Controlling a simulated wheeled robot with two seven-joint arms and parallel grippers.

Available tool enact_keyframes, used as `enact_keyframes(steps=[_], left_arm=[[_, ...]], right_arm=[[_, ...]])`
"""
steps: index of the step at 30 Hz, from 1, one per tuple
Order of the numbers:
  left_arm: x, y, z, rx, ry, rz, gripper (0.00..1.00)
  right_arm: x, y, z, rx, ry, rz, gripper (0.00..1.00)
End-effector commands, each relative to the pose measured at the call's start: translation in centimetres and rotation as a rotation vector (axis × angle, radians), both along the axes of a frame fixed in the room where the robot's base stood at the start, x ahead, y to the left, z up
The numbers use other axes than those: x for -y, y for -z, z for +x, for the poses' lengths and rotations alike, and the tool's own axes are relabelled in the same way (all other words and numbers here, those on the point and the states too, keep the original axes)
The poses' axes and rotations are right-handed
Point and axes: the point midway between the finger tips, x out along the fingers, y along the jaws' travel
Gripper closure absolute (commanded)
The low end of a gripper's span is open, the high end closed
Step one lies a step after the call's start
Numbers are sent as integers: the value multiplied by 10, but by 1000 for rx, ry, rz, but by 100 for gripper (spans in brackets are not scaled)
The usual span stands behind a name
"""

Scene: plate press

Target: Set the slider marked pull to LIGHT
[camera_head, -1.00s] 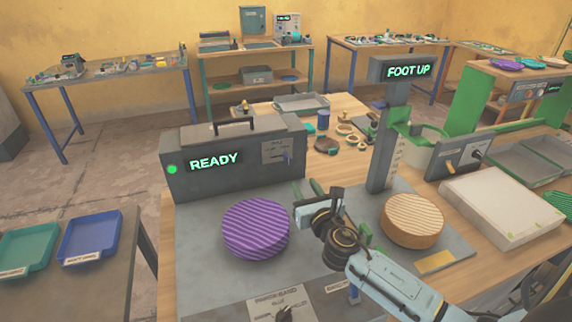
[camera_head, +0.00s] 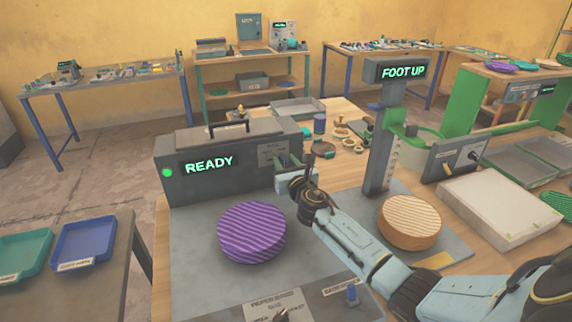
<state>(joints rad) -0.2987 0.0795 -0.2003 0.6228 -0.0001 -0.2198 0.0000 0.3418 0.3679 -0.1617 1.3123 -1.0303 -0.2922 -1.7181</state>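The grey machine box (camera_head: 185,160) shows a green READY display. A small light panel with a slider scale (camera_head: 270,152) is on the right of its front face. The lettering is too small to read for certain, and the slider knob is hidden behind my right gripper. My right gripper (camera_head: 286,165) is right in front of the lower part of this panel. Whether it touches the knob, and whether its fingers are open or shut, I cannot tell. My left gripper is not in view.
A purple striped disc (camera_head: 251,232) lies on the grey plate before the box. A tan striped disc (camera_head: 409,222) lies right, by the FOOT UP post (camera_head: 378,150). A lower panel with a dial (camera_head: 280,310) is at the front. A white block (camera_head: 497,207) lies right.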

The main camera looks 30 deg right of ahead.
Motion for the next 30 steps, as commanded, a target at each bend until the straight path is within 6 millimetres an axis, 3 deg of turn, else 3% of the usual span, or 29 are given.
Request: enact_keyframes(steps=[6,14,23,30], left_arm=[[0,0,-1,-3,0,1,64],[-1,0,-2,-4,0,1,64],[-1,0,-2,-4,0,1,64],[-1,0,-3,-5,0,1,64]], right_arm=[[0,0,0,0,0,0,65],[0,0,0,0,0,0,100],[-1,0,0,0,0,0,100],[-33,1,8,-1,-4,2,100]])
